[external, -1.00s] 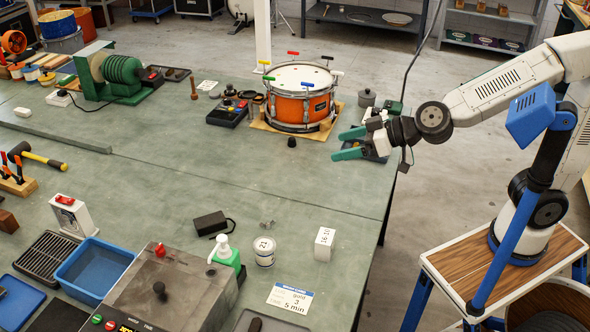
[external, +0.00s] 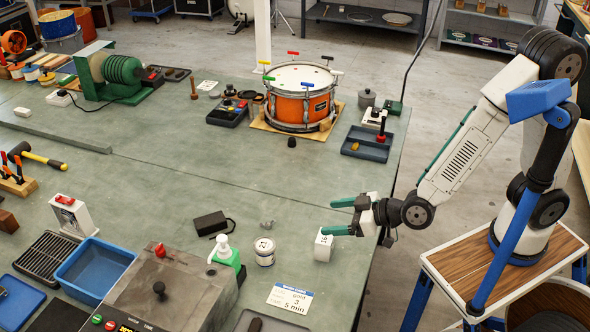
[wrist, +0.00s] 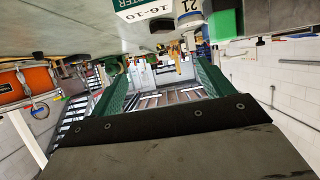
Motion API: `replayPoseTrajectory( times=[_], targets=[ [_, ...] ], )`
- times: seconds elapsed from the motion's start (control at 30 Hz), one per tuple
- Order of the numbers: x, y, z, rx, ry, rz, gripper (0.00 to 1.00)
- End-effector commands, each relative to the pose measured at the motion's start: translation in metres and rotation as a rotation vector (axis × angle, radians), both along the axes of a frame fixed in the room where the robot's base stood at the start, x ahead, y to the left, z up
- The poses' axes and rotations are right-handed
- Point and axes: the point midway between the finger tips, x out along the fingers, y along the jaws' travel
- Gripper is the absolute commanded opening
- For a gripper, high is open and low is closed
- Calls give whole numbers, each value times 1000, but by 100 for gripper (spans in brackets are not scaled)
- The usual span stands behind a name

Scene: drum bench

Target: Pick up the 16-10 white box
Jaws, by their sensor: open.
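The 16-10 white box (external: 323,247) stands upright on the green bench near its right edge. In the wrist view it shows at the top edge (wrist: 145,12), partly cut off, with "16-10" on its face. My gripper (external: 338,216) has two green fingers pointing left, spread apart with nothing between them. In the external view the nearer finger appears just above the box's top; I cannot tell the exact gap. In the wrist view the open fingers (wrist: 162,70) lie below the box in the picture, so it is not between them.
A printed card (external: 290,298) lies in front. A dark tray (external: 367,146) and an orange drum (external: 300,105) are farther back. The bench between drum and box is mostly clear.

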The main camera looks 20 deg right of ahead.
Motion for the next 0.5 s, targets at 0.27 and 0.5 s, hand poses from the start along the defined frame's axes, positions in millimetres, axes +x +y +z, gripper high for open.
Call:
replayPoseTrajectory(
  times=[0.27,0.5],
  targets=[
    [-1,0,-73,-7,2,0,80],
    [11,13,-87,-5,2,2,80]
  ],
)
